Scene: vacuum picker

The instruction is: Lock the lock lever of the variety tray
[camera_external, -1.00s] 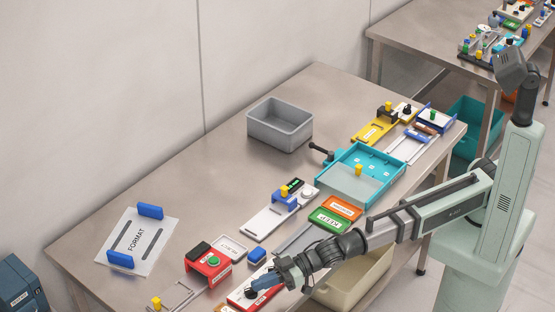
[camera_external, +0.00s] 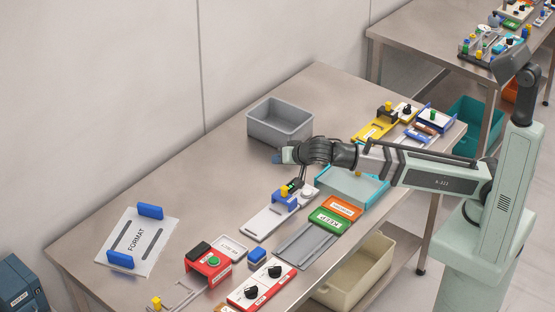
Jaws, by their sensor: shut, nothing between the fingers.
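A teal tray (camera_external: 372,198) with a pale inner panel, which looks like the variety tray, sits right of the middle of the table. My forearm covers its far part and most of the yellow knob on it. The black lever at its left end is hidden behind my wrist and hand, so I cannot tell its position. My gripper (camera_external: 278,157) is shut and empty. It points left, just left of the tray and in front of the grey bin. I cannot tell whether it touches the lever.
A grey bin (camera_external: 280,124) stands behind my gripper. A white slide with a blue bracket (camera_external: 285,200) lies in front. Green (camera_external: 330,220) and orange (camera_external: 343,207) plates lie by the tray.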

